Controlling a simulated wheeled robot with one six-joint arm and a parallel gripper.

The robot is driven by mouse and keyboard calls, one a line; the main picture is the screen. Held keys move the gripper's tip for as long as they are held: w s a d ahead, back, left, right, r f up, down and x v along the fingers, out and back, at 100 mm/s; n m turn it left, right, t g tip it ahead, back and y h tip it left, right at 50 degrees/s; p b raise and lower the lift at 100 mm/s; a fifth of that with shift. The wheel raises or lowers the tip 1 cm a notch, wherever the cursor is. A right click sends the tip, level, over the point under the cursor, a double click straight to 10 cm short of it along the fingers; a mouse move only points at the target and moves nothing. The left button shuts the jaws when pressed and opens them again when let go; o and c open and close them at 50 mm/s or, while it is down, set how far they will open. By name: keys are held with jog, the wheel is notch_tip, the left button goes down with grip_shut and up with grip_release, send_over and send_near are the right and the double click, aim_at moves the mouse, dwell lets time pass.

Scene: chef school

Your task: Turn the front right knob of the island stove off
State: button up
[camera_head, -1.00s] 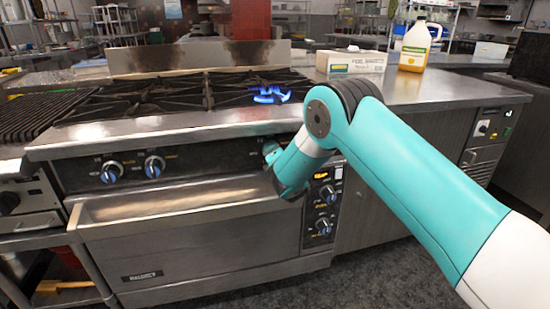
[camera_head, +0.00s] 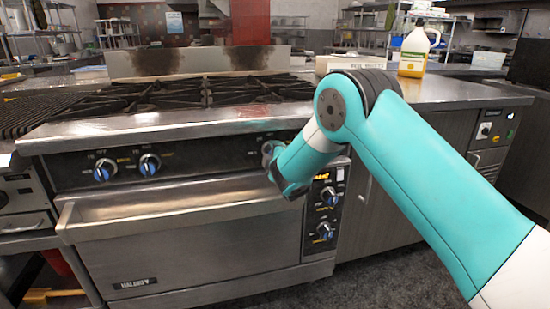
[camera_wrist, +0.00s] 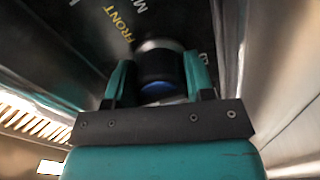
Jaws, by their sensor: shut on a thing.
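The island stove (camera_head: 215,155) has a dark front panel with black and blue knobs and black burner grates on top. No flame shows on the burners. In the wrist view, a round black knob with a blue part (camera_wrist: 160,88) sits beside the yellow label FRONT. My gripper (camera_wrist: 158,76) is shut on this knob, one teal finger on each side. In the head view, my arm reaches the right part of the panel and hides most of that knob and the fingers.
Two knobs (camera_head: 126,167) stand on the panel's left. The oven handle (camera_head: 170,208) juts out below. Oven dials (camera_head: 327,213) sit just right of my wrist. A yellow jug (camera_head: 415,50) and a white box (camera_head: 350,63) stand on the counter.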

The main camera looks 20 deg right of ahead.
jog(key=shift+f+m, duration=0.1)
jog(key=shift+m, duration=0.2)
jog(key=o, duration=0.9)
jog(key=s+b, duration=0.8)
jog(key=s, duration=0.9)
jog(key=shift+s, duration=0.25)
